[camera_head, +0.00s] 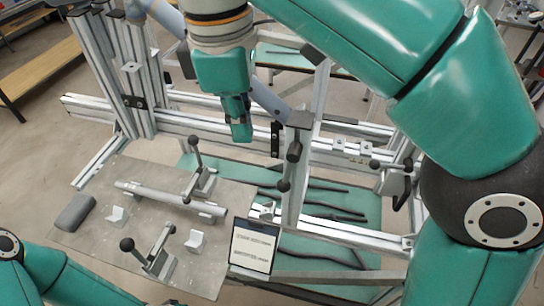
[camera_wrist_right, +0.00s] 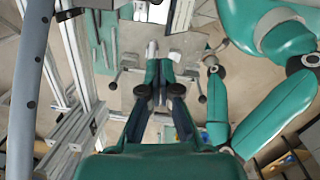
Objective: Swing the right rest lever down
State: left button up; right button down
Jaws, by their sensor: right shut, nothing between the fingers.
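My right gripper (camera_head: 240,132) hangs nose-down in the head view, shut and empty, above the aluminium frame and behind the grey plate (camera_head: 100,235). In the wrist view its fingers (camera_wrist_right: 159,75) are together. Two clamp levers with black knobs stand on the plate: a rear lever (camera_head: 196,170) by a light tube (camera_head: 165,195), and a front lever (camera_head: 158,248), tilted. A further knobbed lever (camera_head: 378,165) shows on the frame at the right. The gripper is apart from all of them. I cannot tell which one is the right rest lever. My left gripper is not in view.
A tablet-like panel (camera_head: 254,247) stands at the plate's right corner. A grey block (camera_head: 75,212) lies at its left. An upright post (camera_head: 299,175) with black knobs stands right of the gripper. Dark hoses (camera_head: 320,212) lie on a green surface behind the panel.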

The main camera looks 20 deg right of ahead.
aim_at(289, 170)
jog(key=d+f+b, duration=0.2)
jog(key=d+f, duration=0.2)
jog(key=f, duration=0.5)
jog(key=shift+s+d+f, duration=0.15)
jog(key=shift+s+f, duration=0.2)
jog(key=shift+f, duration=0.05)
